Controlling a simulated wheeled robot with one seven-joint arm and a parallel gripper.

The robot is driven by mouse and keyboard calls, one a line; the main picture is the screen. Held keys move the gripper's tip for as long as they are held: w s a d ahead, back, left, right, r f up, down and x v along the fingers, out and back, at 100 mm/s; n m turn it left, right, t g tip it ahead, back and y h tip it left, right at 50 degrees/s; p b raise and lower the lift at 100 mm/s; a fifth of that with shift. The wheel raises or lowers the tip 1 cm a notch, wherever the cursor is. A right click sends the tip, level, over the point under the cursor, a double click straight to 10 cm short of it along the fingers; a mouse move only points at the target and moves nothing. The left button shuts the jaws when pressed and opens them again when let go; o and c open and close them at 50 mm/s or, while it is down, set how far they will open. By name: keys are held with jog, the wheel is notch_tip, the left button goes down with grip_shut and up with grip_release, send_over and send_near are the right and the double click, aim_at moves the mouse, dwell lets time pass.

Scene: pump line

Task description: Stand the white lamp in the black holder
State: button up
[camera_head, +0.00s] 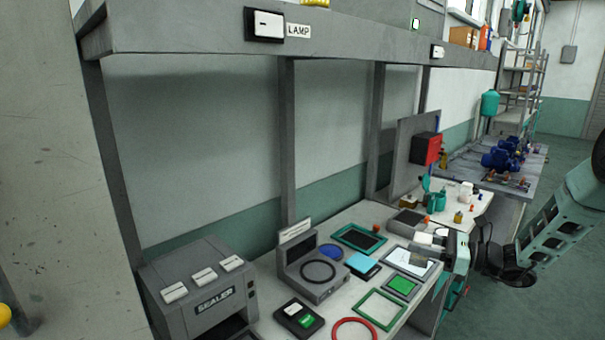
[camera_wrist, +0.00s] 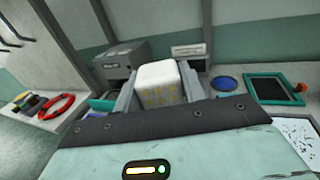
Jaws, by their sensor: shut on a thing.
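My gripper (camera_wrist: 158,76) is shut on a white block-shaped thing with faint yellowish dots, which I take for the white lamp (camera_wrist: 160,88). One finger lies on each side of it. In the head view my gripper (camera_head: 420,233) is over the right part of the bench, with the white lamp (camera_head: 425,239) partly hidden between its fingers. I cannot surely pick out the black holder. A black base with a light blue pad (camera_head: 363,264) and a black unit with a green face (camera_head: 299,317) lie on the bench.
A grey sealer (camera_head: 200,290) stands at the left of the bench, beside a grey stand with a dark ring (camera_head: 318,271). Green frames (camera_head: 381,309) and a red ring (camera_head: 354,331) lie near the front. A shelf labelled LAMP (camera_head: 298,31) runs above the bench.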

jog(key=s+a+f+m+t+h+b, duration=0.1)
jog(key=s+f+m+t+b, duration=0.1)
jog(key=s+f, duration=1.35)
jog(key=s+d+f+m+t+h, duration=0.3)
jog(key=m+t+h, duration=0.4)
jog(key=m+h, duration=0.3)
jog(key=d+f+h, duration=0.1)
jog(key=h, duration=0.3)
jog(key=shift+d+f+t+h, duration=0.15)
jog(key=shift+d+t+h, duration=0.15)
jog(key=shift+h, duration=0.1)
